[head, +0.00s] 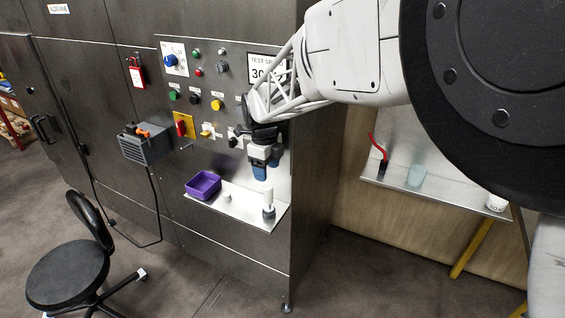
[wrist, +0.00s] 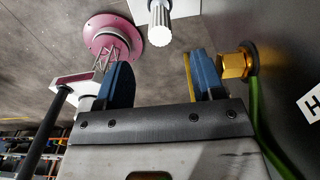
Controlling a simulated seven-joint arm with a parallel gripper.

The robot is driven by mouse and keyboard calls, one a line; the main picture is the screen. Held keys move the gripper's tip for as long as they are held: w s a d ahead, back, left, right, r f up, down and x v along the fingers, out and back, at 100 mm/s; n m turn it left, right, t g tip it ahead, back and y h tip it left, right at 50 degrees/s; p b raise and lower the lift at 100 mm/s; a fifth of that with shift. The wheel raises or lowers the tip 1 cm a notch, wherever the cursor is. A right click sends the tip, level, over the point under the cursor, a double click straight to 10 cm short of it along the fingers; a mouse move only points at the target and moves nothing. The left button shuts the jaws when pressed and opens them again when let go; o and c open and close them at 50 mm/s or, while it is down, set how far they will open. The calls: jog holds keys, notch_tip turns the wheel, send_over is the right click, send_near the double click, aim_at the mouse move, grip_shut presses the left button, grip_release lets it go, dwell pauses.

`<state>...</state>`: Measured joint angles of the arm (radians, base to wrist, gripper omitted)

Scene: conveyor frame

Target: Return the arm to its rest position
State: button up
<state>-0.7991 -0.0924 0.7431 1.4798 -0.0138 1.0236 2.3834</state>
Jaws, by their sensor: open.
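My gripper (head: 265,172) hangs in front of the panel of the dark metal cabinet (head: 130,80), above the right part of a small metal shelf (head: 240,208). My arm reaches in from the upper right. In the wrist view my gripper (wrist: 162,75) has its two blue fingers well apart, with nothing held between them. A white ribbed cylinder (wrist: 160,22) lies beyond the fingertips, apart from them.
The shelf carries a purple bin (head: 203,185), a small white piece (head: 227,197) and a white-topped upright piece (head: 268,203). Switches and buttons cover the panel. A black stool (head: 68,272) stands at lower left.

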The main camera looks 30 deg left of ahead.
jog(key=shift+d, duration=0.1)
dwell(0.7)
jog(key=s+d+r+n, duration=0.1)
jog(key=d+r+n, duration=0.25)
jog(key=d, duration=0.65)
jog(key=s+d+r+n+t, duration=0.15)
jog(key=d+r, duration=0.25)
jog(key=d, duration=0.7)
jog(key=d+r+n, duration=0.3)
jog(key=d+r, duration=0.1)
jog(key=d, duration=0.6)
jog(key=s+d+n+t, duration=0.1)
jog(key=s+d+n, duration=0.8)
jog(key=s+d, duration=1.2)
jog(key=shift+s+d+f+n, duration=0.25)
jog(key=shift+d+f+n, duration=0.2)
jog(key=shift+d, duration=1)
